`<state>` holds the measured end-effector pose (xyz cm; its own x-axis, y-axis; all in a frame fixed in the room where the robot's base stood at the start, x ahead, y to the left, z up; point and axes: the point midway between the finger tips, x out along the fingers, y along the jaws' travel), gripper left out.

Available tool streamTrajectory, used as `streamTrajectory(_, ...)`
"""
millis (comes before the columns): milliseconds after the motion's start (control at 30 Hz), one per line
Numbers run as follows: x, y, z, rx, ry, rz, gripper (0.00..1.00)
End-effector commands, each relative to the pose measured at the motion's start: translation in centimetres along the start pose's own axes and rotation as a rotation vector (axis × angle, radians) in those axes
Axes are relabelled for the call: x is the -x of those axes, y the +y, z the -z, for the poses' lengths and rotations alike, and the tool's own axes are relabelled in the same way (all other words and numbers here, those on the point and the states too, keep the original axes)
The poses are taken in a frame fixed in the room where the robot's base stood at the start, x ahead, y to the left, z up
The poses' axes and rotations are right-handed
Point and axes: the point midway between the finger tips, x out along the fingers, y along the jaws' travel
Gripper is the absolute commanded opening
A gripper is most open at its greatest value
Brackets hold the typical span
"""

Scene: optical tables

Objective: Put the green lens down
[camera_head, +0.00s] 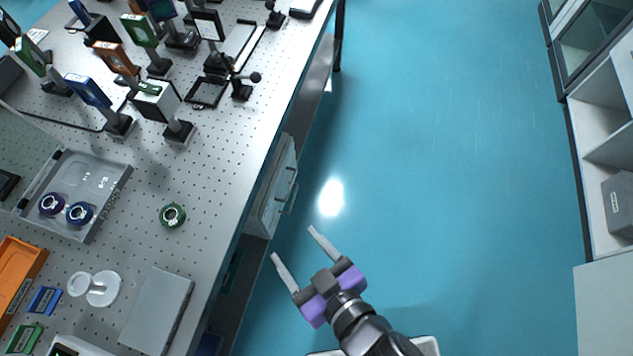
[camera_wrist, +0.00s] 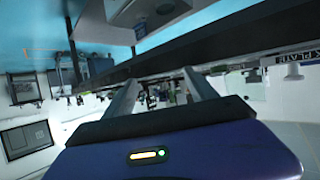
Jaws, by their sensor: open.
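The green lens (camera_head: 172,215) is a small green ring lying on the perforated optical table (camera_head: 205,190), right of the clear tray. My gripper (camera_head: 294,242) is open and empty, out over the blue floor beyond the table's right edge. It is well apart from the green lens. In the wrist view my two fingers (camera_wrist: 160,95) are spread with nothing between them. I cannot make out the green lens in the wrist view.
A clear tray (camera_head: 112,190) holds a purple and a blue lens. Several mounted optics on posts (camera_head: 180,130) stand at the back. A grey flat box (camera_head: 157,310), white round parts (camera_head: 103,288) and an orange bin (camera_head: 18,275) are at the front. Table surface around the green lens is clear.

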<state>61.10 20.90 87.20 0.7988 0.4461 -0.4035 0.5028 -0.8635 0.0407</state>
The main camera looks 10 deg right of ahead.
Motion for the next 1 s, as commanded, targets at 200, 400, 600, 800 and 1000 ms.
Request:
streamTrajectory(200,8.7,6.7,-3.4,-0.072,0.015,-0.120,0.66)
streamTrajectory(400,17.1,9.6,-3.4,-0.152,0.068,-0.281,0.66)
streamTrajectory(600,22.7,10.9,-2.0,-0.204,0.113,-0.432,0.66)
streamTrajectory(800,24.5,11.2,-1.4,-0.216,0.130,-0.486,0.70)
streamTrajectory(1000,24.5,11.2,-1.4,-0.215,0.131,-0.485,0.62)
